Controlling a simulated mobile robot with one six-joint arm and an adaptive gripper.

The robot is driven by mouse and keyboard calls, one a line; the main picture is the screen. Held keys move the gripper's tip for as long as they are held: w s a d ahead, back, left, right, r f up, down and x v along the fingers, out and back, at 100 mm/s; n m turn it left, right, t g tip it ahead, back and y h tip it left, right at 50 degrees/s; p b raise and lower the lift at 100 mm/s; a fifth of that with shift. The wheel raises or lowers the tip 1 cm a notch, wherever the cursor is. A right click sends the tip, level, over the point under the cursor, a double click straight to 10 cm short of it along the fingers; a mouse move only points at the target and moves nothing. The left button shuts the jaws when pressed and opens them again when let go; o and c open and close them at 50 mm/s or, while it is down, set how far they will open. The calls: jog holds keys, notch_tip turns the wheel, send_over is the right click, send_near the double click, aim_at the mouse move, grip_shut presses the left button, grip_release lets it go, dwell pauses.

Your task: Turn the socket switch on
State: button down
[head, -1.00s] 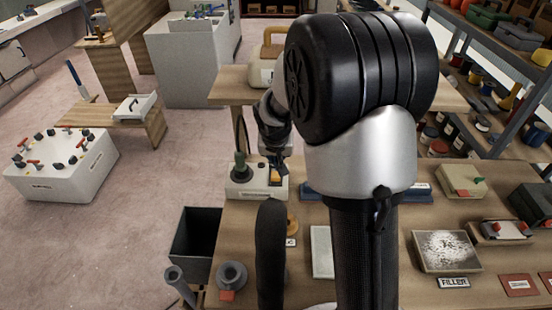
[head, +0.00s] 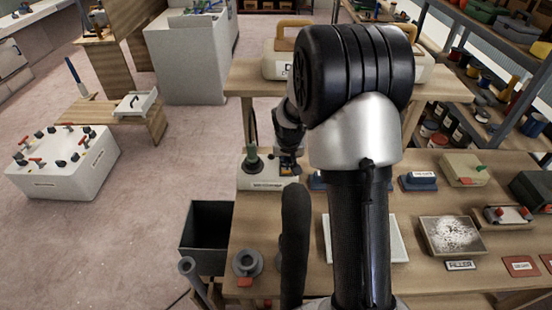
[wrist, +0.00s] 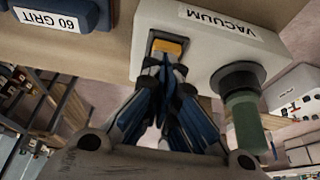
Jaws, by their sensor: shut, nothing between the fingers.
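The white socket box labelled VACUUM (head: 256,177) sits at the near bench's left end. In the wrist view the box (wrist: 207,42) fills the top middle. Its orange rocker switch (wrist: 170,47) sits in a dark frame near one end. A dark plug with a green grip (wrist: 243,115) is in the round socket beside it. My gripper (wrist: 166,62) is shut and empty, its fingertips right at the switch's edge; I cannot tell whether they touch it. In the head view my gripper (head: 289,164) hides the switch, and the plug's green grip (head: 251,140) stands upright.
A blue sanding block labelled 60 GRIT (wrist: 55,18) lies beside the box. A dark bin (head: 206,238) stands left of the bench, and a grey round fitting (head: 247,263) is on its near left corner. Open floor (head: 185,150) lies to the left.

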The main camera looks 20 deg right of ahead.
jog(key=shift+s+a, duration=0.2)
jog(key=shift+a, duration=0.55)
jog(key=shift+d+f, duration=0.15)
jog(key=shift+d, duration=0.75)
jog(key=shift+s+a, duration=0.15)
jog(key=shift+a, duration=0.15)
jog(key=shift+s+a+f+b, duration=0.1)
jog(key=shift+s+a+b, duration=0.1)
jog(key=shift+s+b, duration=0.35)
